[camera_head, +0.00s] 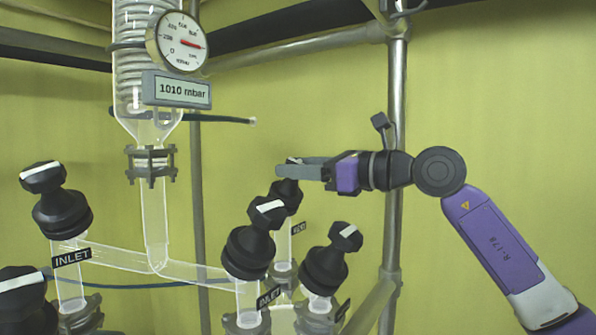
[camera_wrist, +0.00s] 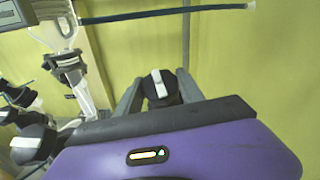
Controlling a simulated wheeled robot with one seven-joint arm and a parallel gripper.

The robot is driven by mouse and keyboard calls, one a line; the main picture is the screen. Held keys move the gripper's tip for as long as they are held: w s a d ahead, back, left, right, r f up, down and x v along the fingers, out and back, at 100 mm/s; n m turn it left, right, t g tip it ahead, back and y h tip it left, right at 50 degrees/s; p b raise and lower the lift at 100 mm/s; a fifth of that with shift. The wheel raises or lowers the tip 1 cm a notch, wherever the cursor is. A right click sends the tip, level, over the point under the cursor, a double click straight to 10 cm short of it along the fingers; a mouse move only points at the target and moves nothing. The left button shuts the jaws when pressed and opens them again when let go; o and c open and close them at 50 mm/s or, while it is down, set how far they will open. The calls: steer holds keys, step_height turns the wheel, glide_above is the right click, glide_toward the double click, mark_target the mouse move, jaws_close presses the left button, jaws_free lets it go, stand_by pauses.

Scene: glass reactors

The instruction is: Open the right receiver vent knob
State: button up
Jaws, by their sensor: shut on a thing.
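My gripper is shut on the knob.
Black INLET knobs stand in front (camera_head: 249,251) and at left (camera_head: 62,213); another black knob (camera_head: 325,270) is close at lower right. A steel post (camera_head: 397,120) rises behind my wrist. A glass coil column with gauge (camera_head: 183,41) and 1010 mbar display (camera_head: 177,89) hangs upper left.

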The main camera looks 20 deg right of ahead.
steer(key=shift+d+n+g+y, duration=0.1)
steer(key=shift+n+g+y, duration=0.5)
steer(key=shift+n+g, duration=0.15)
steer(key=shift+n, duration=0.45)
steer(key=o, duration=1.4)
steer(key=shift+m, duration=0.4)
